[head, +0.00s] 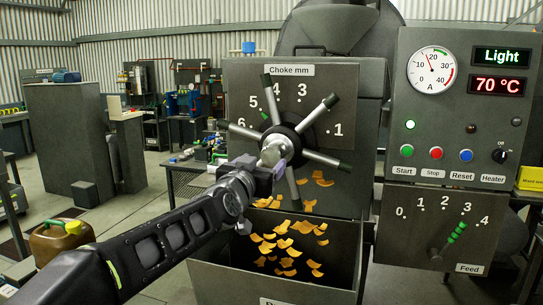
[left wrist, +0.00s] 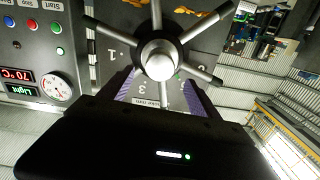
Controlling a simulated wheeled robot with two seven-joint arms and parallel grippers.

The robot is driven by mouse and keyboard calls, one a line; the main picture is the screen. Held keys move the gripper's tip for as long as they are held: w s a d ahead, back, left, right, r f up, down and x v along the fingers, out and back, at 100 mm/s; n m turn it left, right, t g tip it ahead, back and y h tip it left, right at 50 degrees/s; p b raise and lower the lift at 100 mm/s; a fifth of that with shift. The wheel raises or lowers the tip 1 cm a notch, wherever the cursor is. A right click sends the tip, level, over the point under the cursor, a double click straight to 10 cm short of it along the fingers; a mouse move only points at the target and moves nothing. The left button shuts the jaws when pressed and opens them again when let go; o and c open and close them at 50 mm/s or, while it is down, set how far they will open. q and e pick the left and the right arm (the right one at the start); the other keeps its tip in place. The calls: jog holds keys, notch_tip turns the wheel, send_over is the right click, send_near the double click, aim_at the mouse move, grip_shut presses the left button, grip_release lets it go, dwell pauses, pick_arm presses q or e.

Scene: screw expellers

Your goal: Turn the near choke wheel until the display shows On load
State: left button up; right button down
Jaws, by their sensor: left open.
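The choke wheel (head: 319,109) is on the grey panel marked "Choke mm". It has a silver hub and several metal spokes, some with dark green tips. The display (head: 502,56) reads "Light" in green. My left gripper (head: 267,167) is in front of the wheel, close to its hub. In the left wrist view, upside down, my left gripper (left wrist: 160,96) has its two fingers apart, with the wheel's hub (left wrist: 160,59) between and just beyond them. I cannot tell whether they touch it. Nothing is held. My right gripper is not in view.
A control panel (head: 460,130) with an ammeter (head: 431,70), a "70 °C" readout (head: 497,86) and buttons stands to the right. Below it is a feed lever (head: 448,240). Orange flakes (head: 290,246) lie in the bin under the wheel. A brown jerrycan (head: 58,249) is at lower left.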

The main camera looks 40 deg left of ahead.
aim_at(271, 156)
pick_arm(q)
jog(key=p+x, duration=0.1)
jog(key=x, duration=0.6)
jog(key=shift+w, duration=0.2)
jog(key=shift+c, duration=0.4)
grip_shut()
jog(key=shift+f, duration=0.1)
